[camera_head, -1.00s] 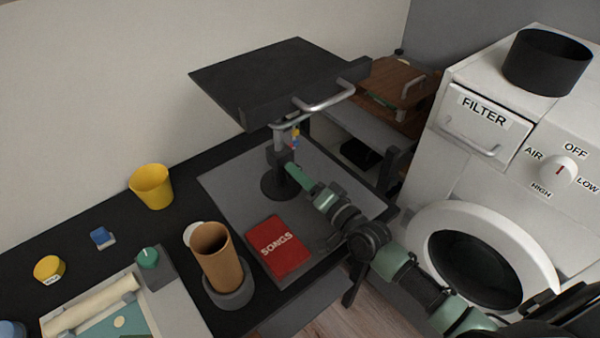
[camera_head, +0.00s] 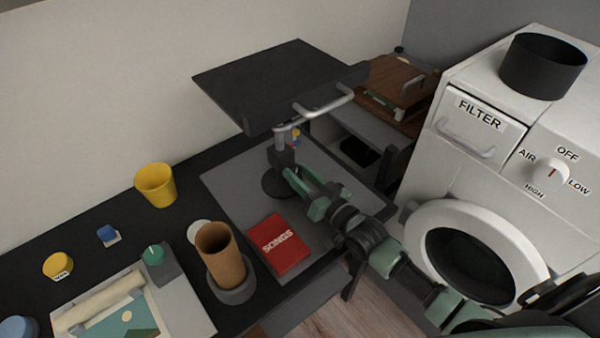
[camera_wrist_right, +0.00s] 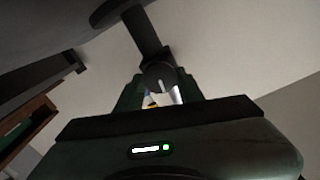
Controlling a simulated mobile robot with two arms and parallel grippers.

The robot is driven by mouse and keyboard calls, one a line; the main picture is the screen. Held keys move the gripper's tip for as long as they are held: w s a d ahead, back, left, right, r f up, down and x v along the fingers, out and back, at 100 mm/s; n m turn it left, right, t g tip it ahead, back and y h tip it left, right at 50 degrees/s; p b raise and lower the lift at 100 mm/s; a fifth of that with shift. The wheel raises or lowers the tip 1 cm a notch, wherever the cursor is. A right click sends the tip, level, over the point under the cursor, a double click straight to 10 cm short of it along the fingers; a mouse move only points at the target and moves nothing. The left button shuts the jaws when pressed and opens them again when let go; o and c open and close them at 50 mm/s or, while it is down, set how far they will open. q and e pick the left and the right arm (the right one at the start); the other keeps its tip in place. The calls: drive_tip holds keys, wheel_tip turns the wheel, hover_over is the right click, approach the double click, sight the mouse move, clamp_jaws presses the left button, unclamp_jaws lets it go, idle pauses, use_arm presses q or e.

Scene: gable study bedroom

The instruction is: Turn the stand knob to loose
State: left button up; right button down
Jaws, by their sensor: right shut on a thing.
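The stand (camera_head: 279,185) has a dark round base, a grey post and a tilted black top plate (camera_head: 275,82) with a silver bar handle along its front edge. My right gripper (camera_head: 291,173) reaches the post below the plate, its green fingers at the collar. In the right wrist view the fingers (camera_wrist_right: 160,92) are shut on the stand knob (camera_wrist_right: 158,76), a dark round piece with a pale part beside it. The knob's marks cannot be read, and the fingers mostly hide it in the head view. My left gripper is not in view.
A red SONGS book (camera_head: 279,245) and a brown cup (camera_head: 220,255) in a grey holder are near the stand. A yellow cup (camera_head: 156,185) stands left. A white machine (camera_head: 480,150) with a round door is at the right.

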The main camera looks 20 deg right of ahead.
drive_tip(key=shift+s+f, duration=0.1)
drive_tip(key=shift+f, duration=0.1)
idle(0.3)
drive_tip(key=c, duration=0.9)
unclamp_jaws()
drive_tip(key=shift+r, duration=0.1)
drive_tip(key=b+v, duration=0.1)
drive_tip(key=v, duration=0.6)
drive_tip(key=shift+s+d, duration=0.15)
drive_tip(key=shift+s, duration=0.2)
drive_tip(key=shift+s, duration=0.1)
